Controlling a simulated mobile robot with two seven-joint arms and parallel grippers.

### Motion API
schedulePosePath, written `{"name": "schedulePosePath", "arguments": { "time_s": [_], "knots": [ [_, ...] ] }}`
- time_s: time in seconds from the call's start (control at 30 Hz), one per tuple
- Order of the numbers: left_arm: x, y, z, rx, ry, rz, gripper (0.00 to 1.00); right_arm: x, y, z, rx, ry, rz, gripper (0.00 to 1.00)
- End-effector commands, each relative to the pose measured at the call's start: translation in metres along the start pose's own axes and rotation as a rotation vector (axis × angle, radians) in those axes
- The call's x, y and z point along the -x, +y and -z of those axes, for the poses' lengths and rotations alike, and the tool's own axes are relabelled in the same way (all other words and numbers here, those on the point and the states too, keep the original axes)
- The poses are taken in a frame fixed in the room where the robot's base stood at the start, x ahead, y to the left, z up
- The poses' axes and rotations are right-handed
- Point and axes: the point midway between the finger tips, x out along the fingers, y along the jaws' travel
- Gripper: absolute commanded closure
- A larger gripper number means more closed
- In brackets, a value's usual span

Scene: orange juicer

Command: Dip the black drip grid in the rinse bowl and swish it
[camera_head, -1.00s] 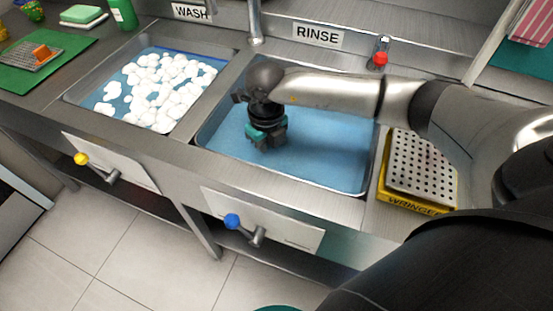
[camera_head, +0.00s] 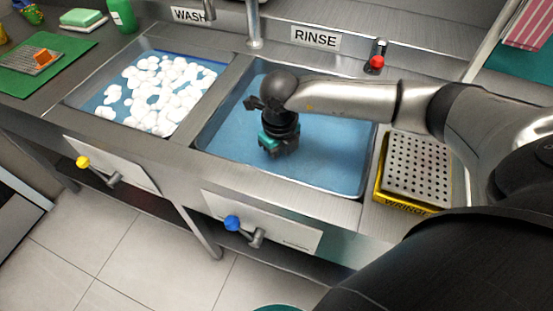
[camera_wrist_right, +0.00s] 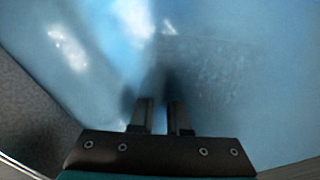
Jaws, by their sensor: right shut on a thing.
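The rinse bowl is the RINSE sink basin (camera_head: 330,172), filled with blue water. My right gripper (camera_head: 279,152) points down into its left half, at or just under the water. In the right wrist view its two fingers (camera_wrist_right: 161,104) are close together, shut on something. A faint dark blurred shape lies beyond the fingertips under the water. I cannot make out its outline, so I cannot confirm that it is the black drip grid. No black drip grid shows clearly elsewhere. My left gripper is not in view.
Left of it is the WASH basin (camera_head: 88,99) with white foam. A yellow wringer (camera_head: 402,203) with a perforated metal plate (camera_head: 418,168) stands right. A green mat (camera_head: 22,84) lies far left.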

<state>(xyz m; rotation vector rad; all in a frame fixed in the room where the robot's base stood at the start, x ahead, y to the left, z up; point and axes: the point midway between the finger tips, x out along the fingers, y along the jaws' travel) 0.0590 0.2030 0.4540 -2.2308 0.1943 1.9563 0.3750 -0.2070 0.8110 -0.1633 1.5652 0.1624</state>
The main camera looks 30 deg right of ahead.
Motion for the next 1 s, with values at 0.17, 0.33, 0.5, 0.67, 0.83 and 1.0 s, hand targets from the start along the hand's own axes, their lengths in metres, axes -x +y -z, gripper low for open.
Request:
{"name": "schedulePosePath", "arguments": {
  "time_s": [0.17,0.33,0.5,0.67,0.83,1.0],
  "knots": [
    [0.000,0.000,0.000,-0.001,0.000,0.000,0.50,0.000,0.000,-0.001,0.000,-0.001,0.000,1.00],
    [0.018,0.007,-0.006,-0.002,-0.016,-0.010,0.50,0.021,0.000,-0.001,0.000,-0.002,0.000,1.00],
    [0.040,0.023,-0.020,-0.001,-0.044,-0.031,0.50,0.046,0.000,-0.001,-0.001,-0.002,0.000,1.00],
    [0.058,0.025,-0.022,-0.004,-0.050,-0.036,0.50,0.068,0.000,-0.001,0.000,-0.002,0.000,1.00],
    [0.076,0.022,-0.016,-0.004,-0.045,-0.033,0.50,0.092,0.000,-0.001,0.000,-0.002,-0.001,1.00],
    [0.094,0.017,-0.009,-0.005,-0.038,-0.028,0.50,0.115,0.000,-0.001,0.000,-0.001,0.000,1.00]
  ]
}}
